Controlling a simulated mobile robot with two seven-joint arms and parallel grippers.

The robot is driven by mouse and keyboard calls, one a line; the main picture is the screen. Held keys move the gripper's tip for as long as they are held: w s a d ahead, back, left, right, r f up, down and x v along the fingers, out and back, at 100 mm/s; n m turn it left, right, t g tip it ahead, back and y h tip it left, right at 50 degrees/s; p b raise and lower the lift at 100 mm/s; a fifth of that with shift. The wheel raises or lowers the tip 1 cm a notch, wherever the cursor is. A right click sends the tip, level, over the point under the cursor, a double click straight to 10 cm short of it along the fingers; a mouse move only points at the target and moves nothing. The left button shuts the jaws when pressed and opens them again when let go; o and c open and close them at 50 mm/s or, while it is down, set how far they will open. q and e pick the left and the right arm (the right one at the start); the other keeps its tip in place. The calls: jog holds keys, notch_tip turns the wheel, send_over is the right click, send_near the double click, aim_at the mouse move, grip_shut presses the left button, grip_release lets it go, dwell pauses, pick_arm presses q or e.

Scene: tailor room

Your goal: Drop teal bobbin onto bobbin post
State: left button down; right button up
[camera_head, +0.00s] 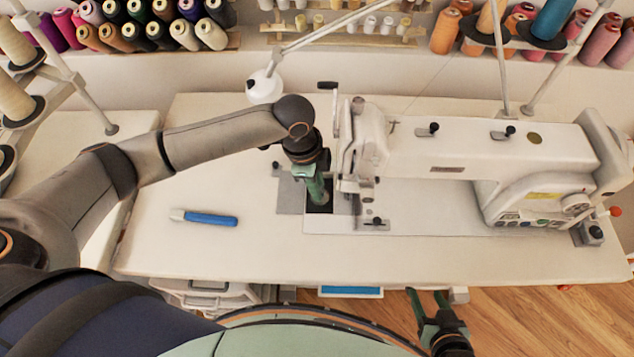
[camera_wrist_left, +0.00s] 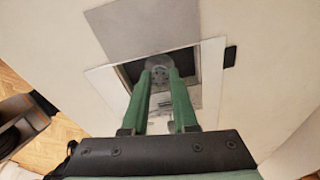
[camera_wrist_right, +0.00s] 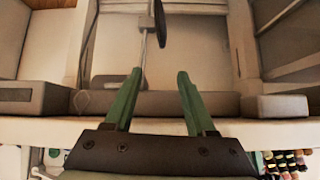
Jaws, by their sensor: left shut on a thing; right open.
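My left gripper (camera_head: 319,203) points down into the dark square opening (camera_head: 316,222) in the sewing table, just left of the machine's needle head. In the left wrist view its green fingers (camera_wrist_left: 159,72) are close together on a small round greyish piece (camera_wrist_left: 158,66), which I take to be the bobbin; its teal colour does not show. The piece is over or inside the opening (camera_wrist_left: 128,71); its exact height is unclear. I cannot make out the bobbin post. My right gripper (camera_head: 427,296) is open and empty, low in front of the table; it also shows in the right wrist view (camera_wrist_right: 156,75).
The white sewing machine (camera_head: 460,150) stands right of the opening. A blue-handled tool (camera_head: 211,218) lies on the table (camera_head: 200,255) to the left. A lamp (camera_head: 265,86) and thread racks (camera_head: 350,40) are behind. The table's front left is mostly clear.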

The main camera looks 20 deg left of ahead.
dwell(0.4)
pick_arm(q)
jog(key=shift+f, duration=0.55)
dwell(0.4)
jog(key=c, duration=0.6)
grip_release()
notch_tip(320, 180, up, 12)
jog(key=a+p, duration=0.2)
jog(key=shift+s+r, duration=0.2)
jog(key=shift+s, duration=0.1)
